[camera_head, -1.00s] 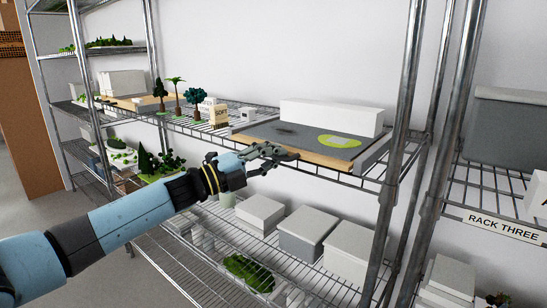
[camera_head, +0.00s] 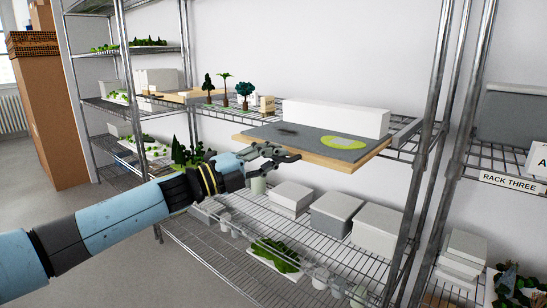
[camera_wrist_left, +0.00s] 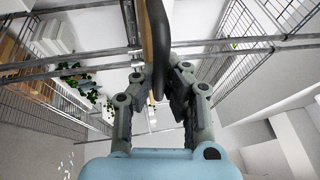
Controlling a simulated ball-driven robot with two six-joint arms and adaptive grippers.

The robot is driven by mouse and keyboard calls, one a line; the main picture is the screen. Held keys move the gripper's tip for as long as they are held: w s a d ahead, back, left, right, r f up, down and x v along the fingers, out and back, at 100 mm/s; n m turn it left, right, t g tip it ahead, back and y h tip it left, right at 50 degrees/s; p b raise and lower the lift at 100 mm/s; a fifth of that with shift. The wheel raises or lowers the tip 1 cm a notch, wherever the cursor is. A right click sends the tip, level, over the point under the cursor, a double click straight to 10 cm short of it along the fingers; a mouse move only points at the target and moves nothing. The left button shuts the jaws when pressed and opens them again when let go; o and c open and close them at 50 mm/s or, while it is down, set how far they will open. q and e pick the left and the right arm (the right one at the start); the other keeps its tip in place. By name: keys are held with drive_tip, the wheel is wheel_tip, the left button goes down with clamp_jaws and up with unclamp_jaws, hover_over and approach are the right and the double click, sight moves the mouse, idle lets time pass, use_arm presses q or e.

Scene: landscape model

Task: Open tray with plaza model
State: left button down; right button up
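The tray with the plaza model (camera_head: 350,166) has a wooden edge, a grey top, a lime-green oval patch and a long white block at its back. It lies on a wire shelf and juts out past the shelf's front rail. My left gripper (camera_head: 284,155) is at the tray's front left edge. My right gripper is not in view.
Small model trees (camera_head: 225,88) and a small beige box (camera_head: 266,104) stand left of the tray. Grey lidded boxes (camera_head: 334,212) and greenery (camera_head: 275,254) fill the shelf below. A metal post (camera_head: 427,150) rises right of the tray. Open floor (camera_head: 95,225) lies at left.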

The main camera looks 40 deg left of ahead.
use_arm(q)
drive_tip(key=shift+s+f, duration=0.1)
drive_tip(key=shift+f, duration=0.1)
drive_tip(key=c, duration=1.9)
unclamp_jaws()
drive_tip(key=o, duration=0.5)
drive_tip(key=shift+c, duration=0.2)
drive_tip(key=shift+o, duration=0.3)
drive_tip(key=shift+r, duration=0.1)
drive_tip(key=v, duration=1.2)
drive_tip(key=shift+a, duration=0.1)
